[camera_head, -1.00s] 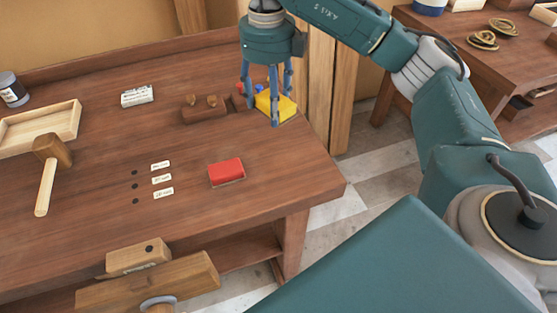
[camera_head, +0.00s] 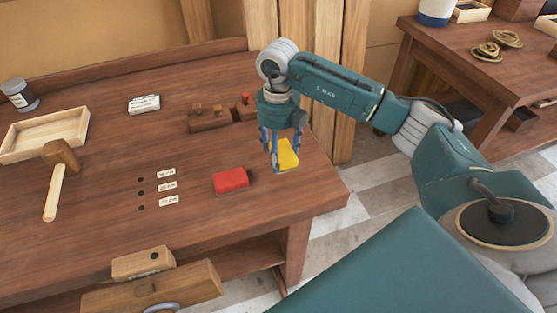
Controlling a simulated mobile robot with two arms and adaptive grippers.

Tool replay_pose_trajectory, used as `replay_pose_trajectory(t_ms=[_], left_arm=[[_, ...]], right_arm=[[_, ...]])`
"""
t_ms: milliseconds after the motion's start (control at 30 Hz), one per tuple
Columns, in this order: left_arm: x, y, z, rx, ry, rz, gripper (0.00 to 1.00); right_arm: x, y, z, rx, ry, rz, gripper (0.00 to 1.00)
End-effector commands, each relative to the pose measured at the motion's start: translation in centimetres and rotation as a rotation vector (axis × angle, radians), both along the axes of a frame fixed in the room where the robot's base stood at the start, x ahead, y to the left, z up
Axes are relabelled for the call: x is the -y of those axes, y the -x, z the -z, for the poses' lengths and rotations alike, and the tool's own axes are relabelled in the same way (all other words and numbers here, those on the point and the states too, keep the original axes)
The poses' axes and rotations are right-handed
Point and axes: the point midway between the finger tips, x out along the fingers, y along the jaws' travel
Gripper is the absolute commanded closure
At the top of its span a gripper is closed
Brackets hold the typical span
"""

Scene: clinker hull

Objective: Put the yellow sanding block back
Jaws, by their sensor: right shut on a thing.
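The yellow sanding block (camera_head: 287,155) is between the fingers of my right gripper (camera_head: 281,158), which is shut on it. The block appears to be over the right part of the workbench (camera_head: 225,232), near its right edge; I cannot tell how high it is above the top. A red block (camera_head: 231,180) lies on the bench to the left of the gripper. Several small white labels (camera_head: 167,186) lie in a column beside dark holes, left of the red block. My left gripper is not in view.
A wooden holder (camera_head: 209,123) stands at the back. A wooden vise (camera_head: 150,290) is at the front. A second table (camera_head: 508,75) is far right.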

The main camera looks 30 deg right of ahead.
Motion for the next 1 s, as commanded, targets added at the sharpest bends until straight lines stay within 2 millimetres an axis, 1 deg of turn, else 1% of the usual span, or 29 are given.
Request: replay_pose_trajectory(t_ms=[133,300,400,667,800,833,900,933,1000], left_arm=[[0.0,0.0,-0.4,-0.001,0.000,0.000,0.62],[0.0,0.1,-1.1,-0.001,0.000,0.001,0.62],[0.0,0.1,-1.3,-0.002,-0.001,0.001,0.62],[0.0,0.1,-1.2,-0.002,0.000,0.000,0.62],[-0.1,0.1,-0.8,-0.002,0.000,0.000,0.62],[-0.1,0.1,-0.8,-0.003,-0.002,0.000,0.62],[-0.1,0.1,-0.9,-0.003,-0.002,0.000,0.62],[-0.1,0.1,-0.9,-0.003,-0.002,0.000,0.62],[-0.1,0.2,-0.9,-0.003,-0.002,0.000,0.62]], right_arm=[[-0.1,0.0,1.1,-0.001,0.000,0.000,0.63],[-0.1,0.0,3.6,-0.002,-0.001,0.000,0.63],[0.0,0.0,4.7,-0.001,0.000,0.000,0.63],[0.0,-0.1,4.9,0.002,-0.001,-0.001,0.63],[0.0,0.0,5.4,0.002,0.000,-0.001,0.63],[0.0,0.0,5.4,0.002,0.000,-0.001,0.37],[0.0,0.0,5.3,0.001,0.000,-0.001,0.23],[0.0,0.0,5.3,0.001,0.000,-0.001,0.20],[0.0,0.0,5.3,0.001,0.000,-0.001,0.20]])
